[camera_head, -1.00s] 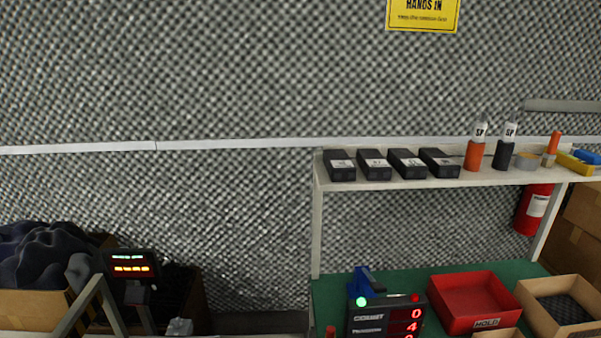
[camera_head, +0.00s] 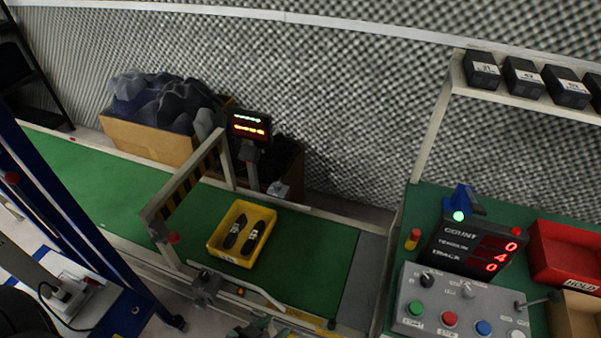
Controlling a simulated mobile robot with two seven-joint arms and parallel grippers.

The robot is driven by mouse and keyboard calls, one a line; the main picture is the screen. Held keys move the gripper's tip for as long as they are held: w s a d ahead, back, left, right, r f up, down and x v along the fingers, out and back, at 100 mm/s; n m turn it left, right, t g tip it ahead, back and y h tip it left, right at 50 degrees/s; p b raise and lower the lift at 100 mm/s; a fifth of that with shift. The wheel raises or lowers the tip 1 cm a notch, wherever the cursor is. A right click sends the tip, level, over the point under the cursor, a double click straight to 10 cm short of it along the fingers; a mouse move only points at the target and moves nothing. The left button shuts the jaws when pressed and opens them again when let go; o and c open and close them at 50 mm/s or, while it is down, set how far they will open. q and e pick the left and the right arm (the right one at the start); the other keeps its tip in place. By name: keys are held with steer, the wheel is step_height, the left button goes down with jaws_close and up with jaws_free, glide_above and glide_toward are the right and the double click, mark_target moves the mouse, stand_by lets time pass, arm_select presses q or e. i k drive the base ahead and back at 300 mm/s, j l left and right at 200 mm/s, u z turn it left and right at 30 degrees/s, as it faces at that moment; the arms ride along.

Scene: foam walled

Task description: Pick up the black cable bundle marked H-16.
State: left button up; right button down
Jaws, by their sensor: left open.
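Two black bundles with white labels lie side by side in a yellow tray (camera_head: 214,243) on the green conveyor belt. One is the left bundle (camera_head: 235,232) and the other is the right bundle (camera_head: 255,237). Their markings are too small to read, so I cannot tell which is H-16. My left gripper (camera_head: 262,328) shows only partly at the bottom edge, open, below the tray and apart from it. My right gripper is not in view.
A guard frame (camera_head: 186,185) spans the belt left of the tray. A display post (camera_head: 249,128) stands behind it. A metal rail runs along the belt's near side. A control box (camera_head: 460,305), counter (camera_head: 475,246) and red bin (camera_head: 566,255) stand at right. Bare belt (camera_head: 315,255) lies right of the tray.

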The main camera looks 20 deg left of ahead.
mark_target(254, 234)
steer(key=u, duration=1.1)
